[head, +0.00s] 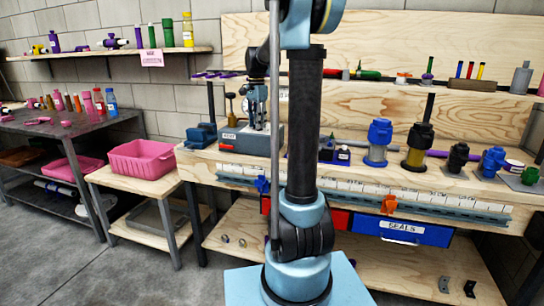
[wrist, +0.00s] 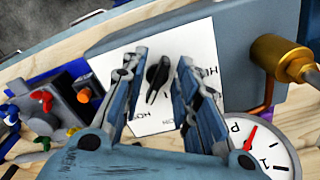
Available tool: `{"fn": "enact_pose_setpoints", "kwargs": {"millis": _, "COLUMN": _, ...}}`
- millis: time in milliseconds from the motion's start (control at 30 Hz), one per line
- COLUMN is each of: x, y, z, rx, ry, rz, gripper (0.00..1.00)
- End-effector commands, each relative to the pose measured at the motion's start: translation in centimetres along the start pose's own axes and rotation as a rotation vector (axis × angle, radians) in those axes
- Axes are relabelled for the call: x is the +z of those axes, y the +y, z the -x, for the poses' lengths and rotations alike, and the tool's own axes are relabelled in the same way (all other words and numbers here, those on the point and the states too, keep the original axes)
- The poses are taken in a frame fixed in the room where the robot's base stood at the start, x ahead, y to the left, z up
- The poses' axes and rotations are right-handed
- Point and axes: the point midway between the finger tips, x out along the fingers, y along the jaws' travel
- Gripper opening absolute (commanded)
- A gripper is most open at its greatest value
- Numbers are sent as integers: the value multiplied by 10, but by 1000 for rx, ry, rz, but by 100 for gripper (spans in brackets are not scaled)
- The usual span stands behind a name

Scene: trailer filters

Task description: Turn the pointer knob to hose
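The pointer knob (wrist: 157,76) is black and sits on a white label plate (wrist: 150,122) on a grey box (wrist: 190,35). Lettering on the plate is partly covered and too small to read surely. My gripper (wrist: 159,68) is open, with one blue-grey finger on each side of the knob. Gaps show between the fingers and the knob in this view; I cannot tell how deep the fingertips reach. In the head view, my gripper (head: 257,112) points down over the grey box (head: 233,142) on the workbench. The knob is hidden there.
A dial gauge (wrist: 262,148) with a red needle and a brass fitting (wrist: 283,60) are close on the right. A grey block with red and orange knobs (wrist: 62,100) is on the left. Blue and black housings (head: 378,142) stand along the bench (head: 330,172).

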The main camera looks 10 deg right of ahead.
Motion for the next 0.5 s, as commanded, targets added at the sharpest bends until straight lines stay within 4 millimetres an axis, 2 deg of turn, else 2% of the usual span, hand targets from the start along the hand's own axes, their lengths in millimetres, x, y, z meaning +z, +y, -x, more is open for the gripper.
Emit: {"fn": "enact_pose_setpoints", "kwargs": {"millis": 500, "x": -1, "y": 5, "z": 0, "rx": 0, "ry": 0, "rz": 437, "gripper": 28}}
